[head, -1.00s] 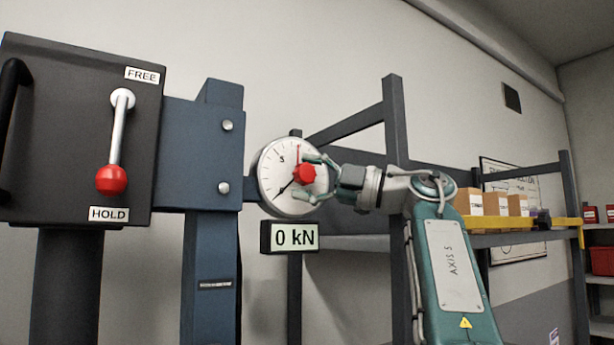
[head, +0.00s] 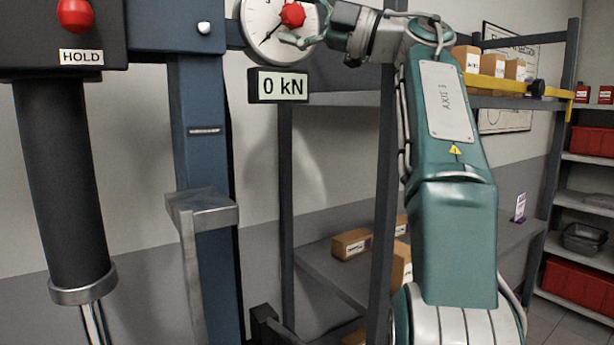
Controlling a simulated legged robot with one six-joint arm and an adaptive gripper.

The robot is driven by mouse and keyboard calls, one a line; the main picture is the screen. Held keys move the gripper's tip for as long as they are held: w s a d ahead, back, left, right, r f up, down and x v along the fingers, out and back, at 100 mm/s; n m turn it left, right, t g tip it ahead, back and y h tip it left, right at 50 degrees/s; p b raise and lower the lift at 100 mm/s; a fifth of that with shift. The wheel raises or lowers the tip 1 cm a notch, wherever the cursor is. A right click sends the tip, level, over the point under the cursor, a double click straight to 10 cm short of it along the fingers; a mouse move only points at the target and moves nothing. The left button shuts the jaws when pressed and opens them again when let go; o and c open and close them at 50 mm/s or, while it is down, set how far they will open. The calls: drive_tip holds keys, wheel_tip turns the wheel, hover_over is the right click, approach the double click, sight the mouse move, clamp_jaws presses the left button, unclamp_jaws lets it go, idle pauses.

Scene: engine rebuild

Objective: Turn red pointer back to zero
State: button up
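The round white dial gauge (head: 262,32) is at the top of the head view, its upper part cut off by the frame edge. A red knob (head: 292,14) sits at its centre. A dark needle points to the lower left. The red pointer above the knob is not clearly visible now. A display (head: 279,86) under the dial reads 0 kN. My gripper (head: 304,21) is in front of the dial's right side, fingers spread, one above and one below the knob's right side. I cannot tell whether they touch it.
Behind my arm stands a grey shelf (head: 340,99) with cardboard boxes (head: 351,243). Red bins (head: 592,141) stand at far right.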

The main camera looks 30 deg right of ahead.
drive_tip(key=shift+m+t, duration=0.4)
drive_tip(key=m+t+h, duration=0.1)
drive_tip(key=m+t, duration=0.4)
drive_tip(key=m, duration=0.1)
drive_tip(key=shift+a+m, duration=0.1)
drive_tip(key=shift+m, duration=0.2)
drive_tip(key=m+t+h, duration=0.2)
drive_tip(key=m+h, duration=0.1)
drive_tip(key=m, duration=0.1)
drive_tip(key=m+t+h, duration=0.2)
drive_tip(key=m+h, duration=0.1)
drive_tip(key=m, duration=0.1)
drive_tip(key=m+t+h, duration=0.1)
drive_tip(key=m+h, duration=0.2)
drive_tip(key=m, duration=0.1)
drive_tip(key=shift+a+t+h, duration=0.1)
drive_tip(key=shift+t+h, duration=0.2)
drive_tip(key=shift+t, duration=0.1)
drive_tip(key=v, duration=1.1)
drive_tip(key=w+f+m+g+h, duration=0.1)
drive_tip(key=f+m+g+h, duration=0.3)
drive_tip(key=f, duration=0.8)
drive_tip(key=w+a+f+m+g+h, duration=0.1)
drive_tip(key=f+m+g+h, duration=0.4)
drive_tip(key=f, duration=0.7)
drive_tip(key=shift+w+a+g+h, duration=0.35)
drive_tip(key=shift+w+g+h, duration=0.05)
drive_tip(key=shift+w+g, duration=0.2)
drive_tip(key=shift+r, duration=0.2)
